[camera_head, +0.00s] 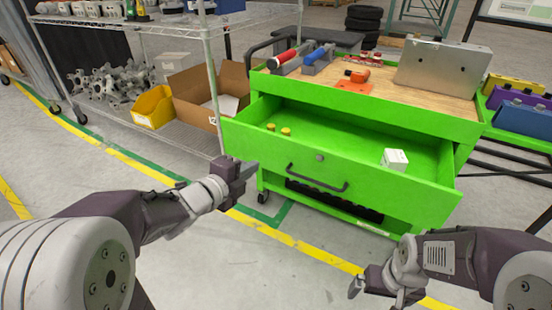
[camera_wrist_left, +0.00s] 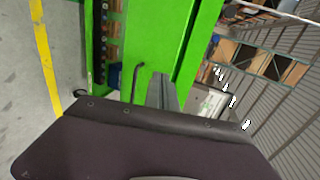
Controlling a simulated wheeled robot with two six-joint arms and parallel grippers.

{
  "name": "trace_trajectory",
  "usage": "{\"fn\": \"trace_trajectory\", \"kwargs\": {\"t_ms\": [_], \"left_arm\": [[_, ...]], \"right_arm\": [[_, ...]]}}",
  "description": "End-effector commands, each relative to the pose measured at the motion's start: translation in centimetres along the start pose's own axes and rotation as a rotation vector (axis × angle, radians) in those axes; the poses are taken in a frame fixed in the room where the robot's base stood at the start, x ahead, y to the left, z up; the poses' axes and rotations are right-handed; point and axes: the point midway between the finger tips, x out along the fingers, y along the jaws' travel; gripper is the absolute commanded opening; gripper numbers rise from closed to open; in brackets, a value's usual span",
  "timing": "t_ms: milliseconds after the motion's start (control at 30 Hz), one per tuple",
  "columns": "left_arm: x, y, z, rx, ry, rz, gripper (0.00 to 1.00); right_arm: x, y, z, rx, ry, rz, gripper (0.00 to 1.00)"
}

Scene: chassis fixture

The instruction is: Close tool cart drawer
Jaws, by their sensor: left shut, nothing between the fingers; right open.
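The green tool cart (camera_head: 440,118) stands in the middle of the head view with its top drawer (camera_head: 300,165) pulled out. The drawer has a dark bar handle (camera_head: 318,182) on its front, and inside lie two small yellow pieces (camera_head: 279,130) and a white box (camera_head: 395,159). My left gripper (camera_head: 246,170) is shut and empty, in front of the drawer's left part, left of the handle; whether it touches the front cannot be told. The left wrist view shows the green cart (camera_wrist_left: 160,40) and a dark handle (camera_wrist_left: 137,82) close by. My right gripper (camera_head: 378,285) is open, low, in front of the cart's right side.
Tools and a metal case (camera_head: 443,67) lie on the cart's top. A wire shelf rack (camera_head: 150,110) with a yellow bin (camera_head: 152,106) and a cardboard box (camera_head: 195,95) stands at the left. Colored cases (camera_head: 525,120) sit at the right. The floor before the cart is clear.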

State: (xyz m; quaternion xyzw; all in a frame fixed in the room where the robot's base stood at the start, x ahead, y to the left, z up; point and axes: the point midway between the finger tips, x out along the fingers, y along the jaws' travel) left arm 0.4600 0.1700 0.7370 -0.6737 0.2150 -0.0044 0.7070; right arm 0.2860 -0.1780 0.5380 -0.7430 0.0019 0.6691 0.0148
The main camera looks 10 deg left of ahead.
Motion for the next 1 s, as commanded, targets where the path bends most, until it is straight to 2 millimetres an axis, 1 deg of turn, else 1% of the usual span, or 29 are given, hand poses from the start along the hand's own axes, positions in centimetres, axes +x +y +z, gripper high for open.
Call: {"fn": "trace_trajectory", "kwargs": {"t_ms": [100,267,400,433,467,633,700,833,1000], "left_arm": [[0.6,-0.7,-0.2,-0.007,0.01,0.004,0.0],[2.3,-0.8,-0.1,-0.006,0.002,0.01,0.0],[5.2,-0.3,-0.1,-0.001,0.002,0.008,0.0],[6.1,0.3,-0.1,0.002,0.002,0.002,0.0],[6.8,0.3,-0.1,0.003,0.002,0.001,0.0],[10.4,0.3,-0.1,0.001,0.001,0.001,0.0],[11.5,-0.3,-0.1,0.002,0.001,0.0,0.0],[13.0,-0.8,-0.1,0.001,0.0,0.0,0.0],[13.7,-1.2,0.0,0.0,-0.001,0.001,0.0]], "right_arm": [[-1.8,0.0,-0.2,0.0,0.0,0.0,1.0],[-4.8,-0.1,-0.5,0.0,0.0,0.0,1.0],[-5.7,-0.1,-0.6,0.0,0.0,0.0,1.0],[-4.6,-0.1,-0.5,0.0,0.001,0.0,1.0],[-4.2,-0.1,-0.4,0.0,0.0,0.0,1.0],[-3.2,-0.1,-0.3,0.0,-0.001,0.0,1.0],[-3.1,-0.1,-0.3,0.0,-0.001,0.0,1.0],[-2.9,-0.1,-0.3,0.0,0.0,0.0,1.0],[-2.8,-0.1,-0.3,0.0,0.0,0.0,1.0]]}}
